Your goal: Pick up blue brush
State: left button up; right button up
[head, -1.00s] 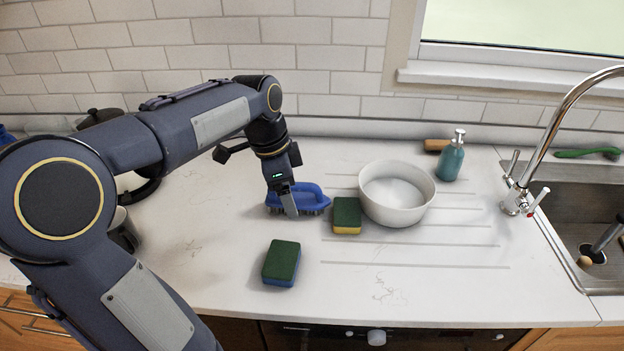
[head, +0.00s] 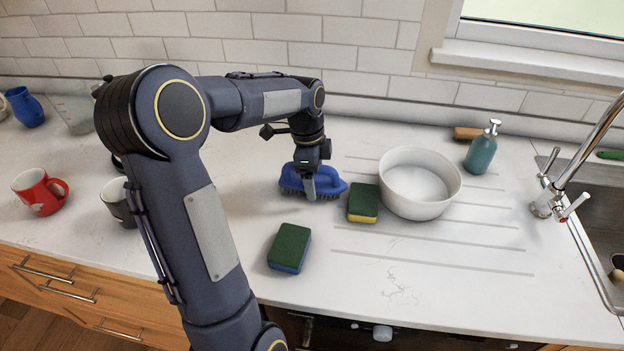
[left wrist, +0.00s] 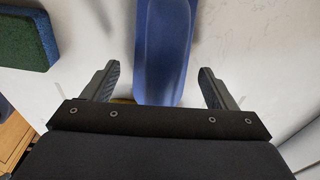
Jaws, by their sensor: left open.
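In the left wrist view the blue handle (left wrist: 165,55) runs between the two open fingers of my left gripper (left wrist: 157,88), with a gap on each side. I cannot tell how far down the fingers reach. My right gripper is not in view.
A green-yellow sponge (head: 363,202) sits just right of the brush, beside a white bowl (head: 437,200). A green-blue sponge (head: 289,248) lies nearer the front. A teal soap bottle (head: 481,154), tap (head: 560,190) and sink are right. A red mug (head: 40,192) stands left.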

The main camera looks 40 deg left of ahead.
pick_arm(q)
jog(key=c, duration=0.7)
jog(key=shift+c, duration=0.2)
jog(key=shift+r, duration=0.1)
jog(key=shift+r, duration=0.4)
notch_tip(320, 180, up, 2)
jog(key=shift+w+r, duration=0.1)
jog(key=shift+r, duration=0.05)
jog(key=s+d+r+b, duration=0.1)
jog(key=s+d+r, duration=0.5)
jog(key=s+r, duration=0.3)
jog(key=shift+s+d+r, duration=0.4)
jog(key=shift+s, duration=1.3)
